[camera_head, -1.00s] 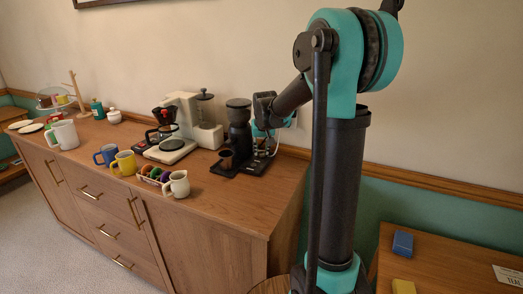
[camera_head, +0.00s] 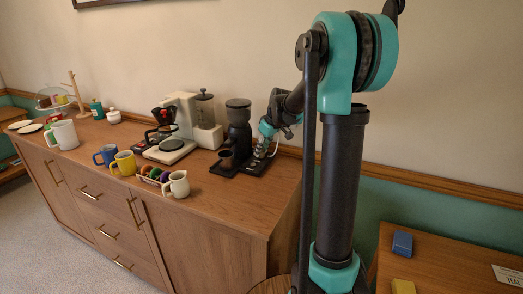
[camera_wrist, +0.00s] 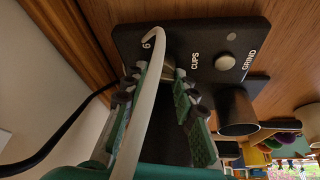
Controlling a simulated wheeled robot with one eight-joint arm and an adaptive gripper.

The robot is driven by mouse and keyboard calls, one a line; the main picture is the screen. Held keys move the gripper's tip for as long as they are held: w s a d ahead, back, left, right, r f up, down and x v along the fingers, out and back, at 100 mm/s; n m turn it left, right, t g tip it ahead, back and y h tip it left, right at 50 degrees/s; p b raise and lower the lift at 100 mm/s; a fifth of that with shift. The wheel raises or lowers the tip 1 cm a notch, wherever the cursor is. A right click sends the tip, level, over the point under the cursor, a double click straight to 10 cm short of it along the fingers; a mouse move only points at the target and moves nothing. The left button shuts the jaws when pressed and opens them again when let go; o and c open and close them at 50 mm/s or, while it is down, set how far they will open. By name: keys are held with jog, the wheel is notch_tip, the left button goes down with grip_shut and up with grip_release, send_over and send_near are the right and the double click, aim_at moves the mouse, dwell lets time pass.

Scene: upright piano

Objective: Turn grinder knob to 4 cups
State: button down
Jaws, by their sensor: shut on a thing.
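The black coffee grinder (camera_head: 239,125) stands upright near the right end of the wooden sideboard. Its black control panel (camera_wrist: 205,38) fills the upper middle of the wrist view, with the words CUPS and GRIND and a 6. My gripper (camera_wrist: 160,76) reaches down to the CUPS end of the panel from the right of the grinder. Its fingers are closed around the knob (camera_wrist: 168,68), which shows only in part between the fingertips. The knob's pointer and the other numbers are hidden. My gripper (camera_head: 266,140) is small in the head view. A round grey button (camera_wrist: 222,62) is beside GRIND.
A dark cup (camera_head: 226,158) is in front of the grinder. A white coffee maker (camera_head: 180,125) and a cream jug (camera_head: 178,184) stand to the left. A pale curved strip (camera_wrist: 146,105) crosses the wrist view. The sideboard's front right top is clear.

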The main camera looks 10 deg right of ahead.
jog(key=shift+n, duration=0.3)
jog(key=c, duration=1.2)
grip_release()
jog(key=shift+r, duration=0.1)
jog(key=v, duration=1.1)
jog(key=shift+d+r, duration=0.2)
jog(key=shift+r, duration=0.2)
